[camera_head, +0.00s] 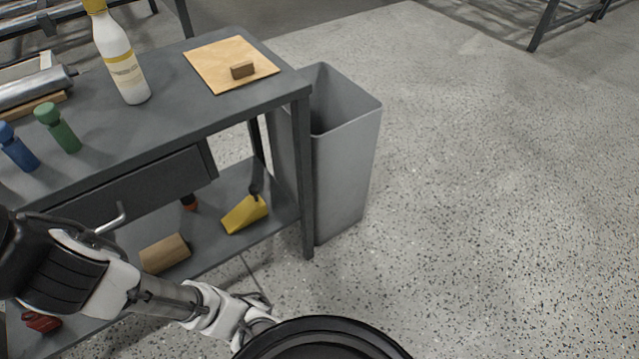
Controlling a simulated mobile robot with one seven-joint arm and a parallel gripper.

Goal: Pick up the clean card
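A flat tan sheet (213,68), which looks like card or paper, lies on the grey workbench top near its right end. A small brown block (242,70) rests on the sheet. I cannot tell whether this sheet is the clean card, and I see no other clear card. My gripper (262,312) is low at the bottom of the view, in front of the bench and well below its top. Its end is small and partly hidden by a black round part of my body, so its fingers are unclear.
The grey workbench (180,120) carries a white bottle (120,60), a green bottle (58,128), a blue bottle (17,147) and a metal roller (35,88). Its lower shelf holds a yellow tool (245,213) and a wooden cylinder (165,253). A grey bin (345,165) adjoins it. Floor at right is clear.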

